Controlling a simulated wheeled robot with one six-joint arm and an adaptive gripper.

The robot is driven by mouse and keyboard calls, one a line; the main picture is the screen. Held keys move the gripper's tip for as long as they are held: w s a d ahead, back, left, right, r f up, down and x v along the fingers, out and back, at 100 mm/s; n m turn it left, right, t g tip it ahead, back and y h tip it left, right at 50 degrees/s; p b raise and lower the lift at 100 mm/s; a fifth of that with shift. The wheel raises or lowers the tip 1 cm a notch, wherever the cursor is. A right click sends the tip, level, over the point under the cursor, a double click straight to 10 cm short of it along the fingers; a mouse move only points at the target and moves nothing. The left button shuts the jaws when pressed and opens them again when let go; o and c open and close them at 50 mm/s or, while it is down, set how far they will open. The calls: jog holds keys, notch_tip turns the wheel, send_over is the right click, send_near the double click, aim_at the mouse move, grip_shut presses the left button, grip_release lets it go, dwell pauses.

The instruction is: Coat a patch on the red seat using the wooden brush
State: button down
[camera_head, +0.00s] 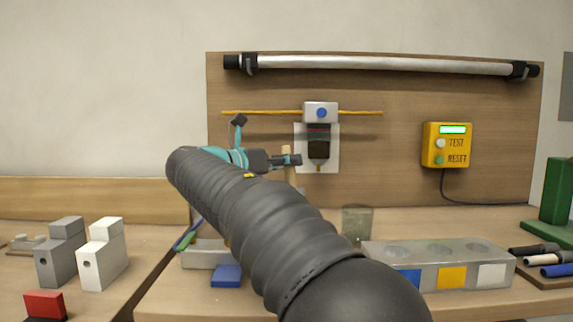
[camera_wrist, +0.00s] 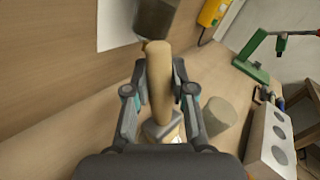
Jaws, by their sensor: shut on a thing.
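My gripper (camera_wrist: 160,90) is shut on a pale wooden handle (camera_wrist: 159,82), taken to be the wooden brush, which stands roughly along the wrist view's middle. The handle also shows in the head view (camera_head: 289,172), just left of the white sheet on the wall board. Its bristles cannot be made out. A red block (camera_head: 44,305) on a dark base sits at the lower left of the head view; I cannot tell whether it is the red seat. My arm hides part of the bench in the middle.
A dark-bodied device (camera_head: 318,148) hangs before a white sheet (camera_head: 301,160), close to my gripper. A clear cup (camera_head: 357,223) and a grey block with round recesses (camera_head: 440,252) stand on the bench.

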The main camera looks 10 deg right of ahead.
jog(key=shift+r, duration=3.2)
